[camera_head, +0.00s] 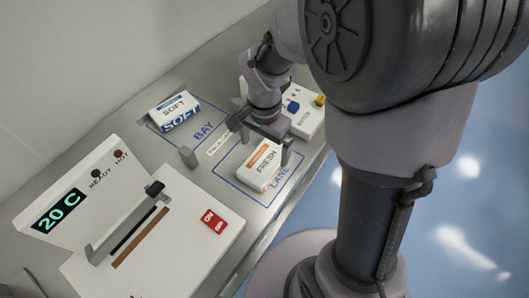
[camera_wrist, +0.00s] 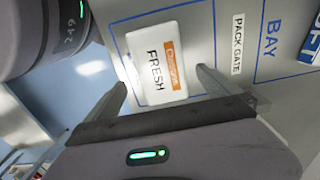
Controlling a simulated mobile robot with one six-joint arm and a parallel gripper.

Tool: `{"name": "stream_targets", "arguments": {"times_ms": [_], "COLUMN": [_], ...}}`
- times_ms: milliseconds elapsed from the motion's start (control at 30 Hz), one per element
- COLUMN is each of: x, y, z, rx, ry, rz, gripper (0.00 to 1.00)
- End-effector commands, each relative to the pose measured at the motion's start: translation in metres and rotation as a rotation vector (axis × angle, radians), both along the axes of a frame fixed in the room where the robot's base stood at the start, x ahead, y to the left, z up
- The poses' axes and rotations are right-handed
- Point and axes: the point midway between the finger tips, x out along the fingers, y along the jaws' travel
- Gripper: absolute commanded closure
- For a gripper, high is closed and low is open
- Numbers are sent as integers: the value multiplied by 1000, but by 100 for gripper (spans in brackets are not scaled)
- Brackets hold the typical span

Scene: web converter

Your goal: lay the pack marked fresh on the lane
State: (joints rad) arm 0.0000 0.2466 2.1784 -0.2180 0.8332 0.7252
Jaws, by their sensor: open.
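The pack marked FRESH (camera_head: 261,164) is white with an orange stripe. It lies flat inside the blue outline of the lane (camera_head: 284,188). In the wrist view the FRESH pack (camera_wrist: 157,63) lies just beyond my fingertips, and lane outline shows beside it. My gripper (camera_head: 262,145) is over the far side of the pack, pointing down. In the wrist view my gripper (camera_wrist: 163,80) is open, with its two fingers apart and the pack between and ahead of their tips. I cannot tell whether a finger touches the pack.
A SOFT pack (camera_head: 174,110) lies in the bay (camera_head: 205,132). A small post (camera_head: 188,157) and the PACK GATE label (camera_head: 219,143) stand between bay and lane. A sealer with a 20 C display (camera_head: 60,211) is at front left. A button box (camera_head: 304,115) stands behind the lane.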

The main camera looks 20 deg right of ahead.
Motion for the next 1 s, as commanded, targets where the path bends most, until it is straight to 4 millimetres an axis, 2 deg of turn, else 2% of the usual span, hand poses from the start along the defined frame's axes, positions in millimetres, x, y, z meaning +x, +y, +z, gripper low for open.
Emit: {"name": "stream_targets", "arguments": {"times_ms": [33, 100, 267, 367, 500, 600, 700, 767, 1000], "x": [1, 0, 0, -11, -56, -92, -117, -125, -129], "y": [0, 0, 0, 4, 18, 28, 35, 38, 39], "z": [19, 34, 54, 81, 141, 168, 180, 183, 184], "rx": [-1, 0, 1, 16, 46, 46, 34, 27, 23], "ry": [-4, -2, -4, -63, -254, -398, -500, -533, -550], "rz": [1, 0, 3, 53, 243, 386, 493, 529, 551], "gripper": [0, 0, 0, 0, 0, 0, 0, 0, 0]}}
